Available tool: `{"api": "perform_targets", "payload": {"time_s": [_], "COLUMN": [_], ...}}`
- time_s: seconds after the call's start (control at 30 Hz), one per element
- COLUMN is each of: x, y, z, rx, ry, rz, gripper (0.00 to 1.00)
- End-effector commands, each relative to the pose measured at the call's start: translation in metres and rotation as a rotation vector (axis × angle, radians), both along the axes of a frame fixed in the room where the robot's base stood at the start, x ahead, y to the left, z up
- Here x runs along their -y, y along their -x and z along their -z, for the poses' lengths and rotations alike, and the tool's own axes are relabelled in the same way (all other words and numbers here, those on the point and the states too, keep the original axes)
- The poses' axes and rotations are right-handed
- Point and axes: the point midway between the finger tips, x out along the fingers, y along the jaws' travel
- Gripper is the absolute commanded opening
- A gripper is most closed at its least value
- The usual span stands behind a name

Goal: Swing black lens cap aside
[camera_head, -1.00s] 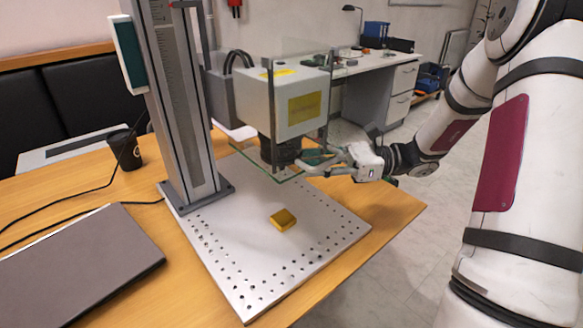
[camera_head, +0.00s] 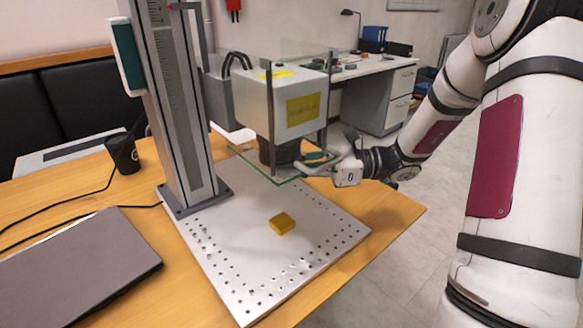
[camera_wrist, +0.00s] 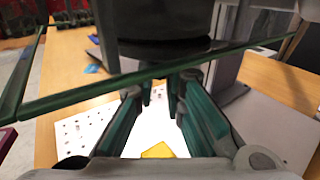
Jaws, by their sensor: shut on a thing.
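The black lens cap (camera_head: 279,152) sits at the underside of the white laser head (camera_head: 285,98), above a greenish glass plate (camera_head: 250,160). In the wrist view the dark round lens part (camera_wrist: 165,45) fills the top middle, behind the edge of the glass. My gripper (camera_head: 303,165) is at the right side of the cap, with its fingers reaching left to it. In the wrist view the fingers (camera_wrist: 160,92) are close together, just below the glass edge. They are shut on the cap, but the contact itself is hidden.
A yellow block (camera_head: 282,223) lies on the perforated metal plate (camera_head: 225,275) below the head. The upright column (camera_head: 185,120) stands at the left. A laptop (camera_head: 80,265) and a black cup (camera_head: 122,153) are on the wooden table. The plate's front is clear.

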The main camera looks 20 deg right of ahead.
Motion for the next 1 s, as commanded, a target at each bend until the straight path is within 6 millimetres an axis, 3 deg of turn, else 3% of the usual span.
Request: {"api": "perform_targets", "payload": {"time_s": [0.67, 0.7, 0.77, 1.0], "x": [-0.0077, -0.0077, -0.0077, -0.0077], "y": [-0.0018, -0.0018, -0.0018, -0.0018], "z": [0.0002, 0.0002, 0.0002, 0.0002], "rx": [0.001, 0.001, 0.001, 0.000], "ry": [0.001, 0.001, 0.001, 0.001], "rz": [0.138, 0.138, 0.138, 0.137], "gripper": [0.00, 0.18, 0.31, 0.31]}}
